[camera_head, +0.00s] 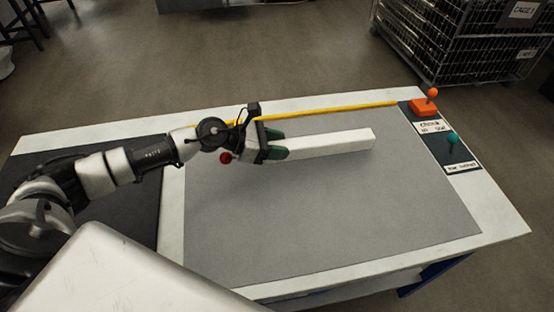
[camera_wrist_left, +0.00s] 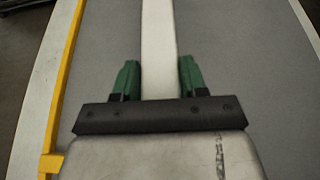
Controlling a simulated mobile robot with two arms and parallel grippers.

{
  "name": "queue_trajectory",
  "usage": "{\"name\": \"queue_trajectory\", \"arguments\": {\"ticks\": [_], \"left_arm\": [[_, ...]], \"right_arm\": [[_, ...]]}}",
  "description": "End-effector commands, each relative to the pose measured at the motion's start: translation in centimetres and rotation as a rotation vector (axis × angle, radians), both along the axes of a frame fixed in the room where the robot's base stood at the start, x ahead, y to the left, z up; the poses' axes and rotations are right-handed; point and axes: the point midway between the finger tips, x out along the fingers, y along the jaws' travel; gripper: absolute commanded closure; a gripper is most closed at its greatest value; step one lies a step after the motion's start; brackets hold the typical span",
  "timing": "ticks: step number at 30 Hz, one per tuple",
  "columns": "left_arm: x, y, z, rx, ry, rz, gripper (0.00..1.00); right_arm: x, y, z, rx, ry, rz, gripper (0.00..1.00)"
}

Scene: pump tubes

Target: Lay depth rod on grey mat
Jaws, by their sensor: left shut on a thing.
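The depth rod (camera_head: 325,146) looks like a long white square-edged bar. It reaches to the right from my left gripper (camera_head: 277,144), over the far part of the grey mat (camera_head: 330,220). The green fingers of the left gripper are shut on the rod near its left end. In the left wrist view the rod (camera_wrist_left: 159,45) runs straight ahead between the two fingers (camera_wrist_left: 159,82). I cannot tell whether its underside touches the mat. My right gripper is not in view.
A thin yellow strip (camera_head: 340,109) runs along the mat's far edge. A red ball (camera_head: 226,157) shows beside the left wrist. An orange lever (camera_head: 425,105) and a green lever (camera_head: 452,140) stand at the right. The near mat is bare.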

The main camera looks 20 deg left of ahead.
Motion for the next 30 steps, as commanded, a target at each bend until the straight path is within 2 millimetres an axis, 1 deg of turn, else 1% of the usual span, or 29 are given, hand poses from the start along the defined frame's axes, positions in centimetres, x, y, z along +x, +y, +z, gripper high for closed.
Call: {"name": "queue_trajectory", "arguments": {"ticks": [3, 7, 10, 13, 19, 23, 24, 28, 30], "left_arm": [[-0.1, 0.4, -0.6, -0.002, 0.000, 0.000, 0.93], [-0.1, 0.3, -2.6, -0.004, 0.002, 0.001, 0.93], [0.0, 0.3, -3.7, -0.004, -0.001, 0.001, 0.93], [0.0, 0.3, -4.1, -0.003, -0.002, 0.000, 0.93], [0.0, 0.3, -4.1, -0.003, -0.003, 0.000, 0.93], [0.0, 0.3, -4.5, -0.002, -0.002, 0.000, 0.93], [-0.1, 0.4, -4.5, -0.001, -0.001, -0.001, 0.53], [-0.1, 0.4, -4.5, -0.001, -0.001, -0.001, 0.33], [-0.1, 0.4, -4.5, -0.001, -0.001, -0.001, 0.32]], "right_arm": [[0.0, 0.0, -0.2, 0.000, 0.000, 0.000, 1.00], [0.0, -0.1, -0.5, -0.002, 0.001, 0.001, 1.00], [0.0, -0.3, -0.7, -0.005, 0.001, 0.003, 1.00], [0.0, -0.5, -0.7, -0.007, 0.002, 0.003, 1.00], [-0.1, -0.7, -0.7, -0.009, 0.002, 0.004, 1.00], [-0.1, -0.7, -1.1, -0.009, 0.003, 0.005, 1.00], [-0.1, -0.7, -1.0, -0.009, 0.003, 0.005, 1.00], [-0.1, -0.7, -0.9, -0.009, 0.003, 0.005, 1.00], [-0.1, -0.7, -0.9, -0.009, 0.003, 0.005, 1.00]]}}
